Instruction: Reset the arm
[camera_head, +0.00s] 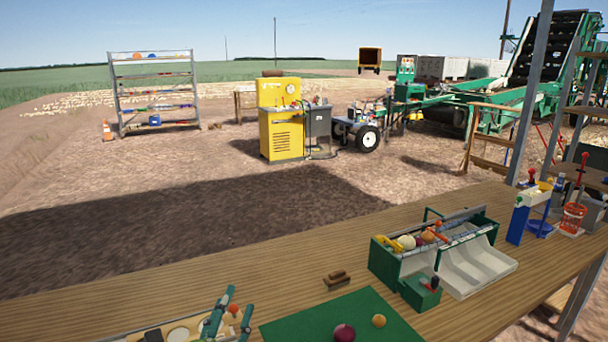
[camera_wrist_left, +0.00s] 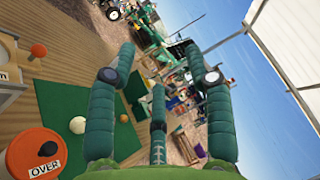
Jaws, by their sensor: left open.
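My left gripper (camera_head: 232,313) shows at the bottom edge of the head view, its green padded fingers pointing up over the near side of the wooden workbench (camera_head: 130,290). In the left wrist view the fingers of this gripper (camera_wrist_left: 160,85) are spread apart with nothing between them. The rest of the left arm is out of the head view. My right gripper is in neither view.
A green mat (camera_head: 300,325) holds a purple onion (camera_head: 344,332) and an orange-yellow one (camera_head: 379,321). A green sorting box (camera_head: 385,262) with a white chute (camera_head: 465,270) stands right of it. An orange "OVER" disc (camera_wrist_left: 36,153) lies close in the wrist view.

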